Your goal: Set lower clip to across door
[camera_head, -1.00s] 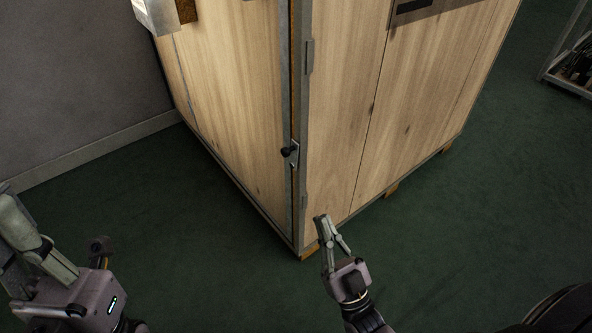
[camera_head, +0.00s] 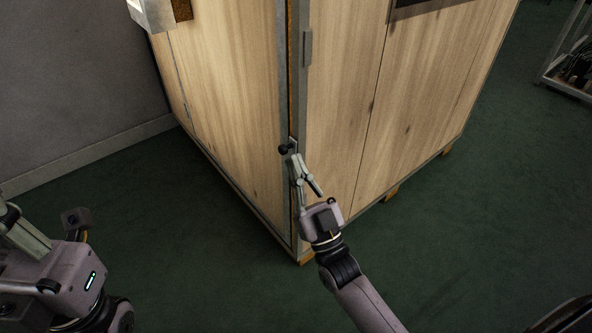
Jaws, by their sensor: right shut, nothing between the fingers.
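The lower clip (camera_head: 286,148) is a small black knob on a metal plate, low on the vertical corner edge of the wooden dryer. The door (camera_head: 225,110) is the pale wood face left of that edge. My right gripper (camera_head: 297,163) is shut and empty, its tips just below and right of the knob. Whether they touch it I cannot tell, and they hide part of the clip's plate.
The dryer's right wooden side (camera_head: 410,110) stands on short wooden feet above a green floor (camera_head: 470,230). A metal bracket (camera_head: 155,12) sticks out at the upper left. A metal rack (camera_head: 570,70) stands at the far right. The floor in front is clear.

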